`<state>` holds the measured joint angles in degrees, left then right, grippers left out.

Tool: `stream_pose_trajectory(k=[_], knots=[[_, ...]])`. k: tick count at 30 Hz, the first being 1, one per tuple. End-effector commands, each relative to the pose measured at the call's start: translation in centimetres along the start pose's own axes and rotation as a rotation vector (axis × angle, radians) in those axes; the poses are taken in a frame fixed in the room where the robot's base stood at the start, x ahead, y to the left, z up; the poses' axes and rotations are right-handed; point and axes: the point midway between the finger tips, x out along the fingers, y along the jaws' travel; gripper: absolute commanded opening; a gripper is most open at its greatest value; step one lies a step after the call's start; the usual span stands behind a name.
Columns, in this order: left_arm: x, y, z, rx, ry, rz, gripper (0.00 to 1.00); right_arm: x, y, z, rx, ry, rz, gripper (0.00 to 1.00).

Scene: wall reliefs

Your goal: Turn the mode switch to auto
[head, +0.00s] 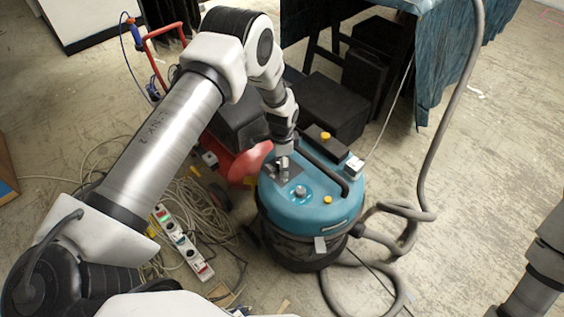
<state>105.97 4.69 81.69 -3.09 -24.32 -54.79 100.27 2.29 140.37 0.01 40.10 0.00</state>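A vacuum cleaner (318,213) with a teal lid and a dark drum stands on the floor right of centre. A small dark plate (294,171) sits on its lid, and a silver knob (300,191) stands nearer the front. I cannot tell which part is the mode switch, and no markings are readable. My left gripper (283,169) points down at the dark plate and hides part of it. It is too small to tell whether it touches anything or is open. My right gripper is out of view; only part of that arm shows at the right edge.
A grey hose (434,150) rises on the right and coils on the floor. A power strip (182,243) and tangled cables lie at the left. A red machine (236,158) stands behind the vacuum's left side. A blue-draped table (440,55) is behind. Floor at right is mostly clear.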

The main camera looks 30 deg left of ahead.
Motion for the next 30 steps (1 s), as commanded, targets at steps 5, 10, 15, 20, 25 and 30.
stream_pose_trajectory(k=[5, 10, 15, 20, 25, 30], knots=[[-2.5, -0.1, -0.1, 0.0, 0.002, -0.002, 0.66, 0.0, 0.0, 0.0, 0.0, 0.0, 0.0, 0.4], [-7.0, -0.1, -0.1, -0.001, 0.003, -0.003, 0.66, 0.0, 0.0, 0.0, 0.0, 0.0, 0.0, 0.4], [-10.6, -0.1, -0.1, 0.0, 0.002, -0.002, 0.66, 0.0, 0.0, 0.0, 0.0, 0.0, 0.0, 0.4], [-11.8, 0.0, 0.0, 0.0, 0.0, 0.0, 0.66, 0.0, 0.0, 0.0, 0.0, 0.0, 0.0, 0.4], [-11.9, 0.0, 0.0, 0.0, 0.0, 0.0, 0.66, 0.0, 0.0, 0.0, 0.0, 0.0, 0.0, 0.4], [-11.9, 0.0, 0.0, 0.0, 0.0, 0.0, 0.66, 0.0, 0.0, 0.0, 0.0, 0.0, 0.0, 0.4]])
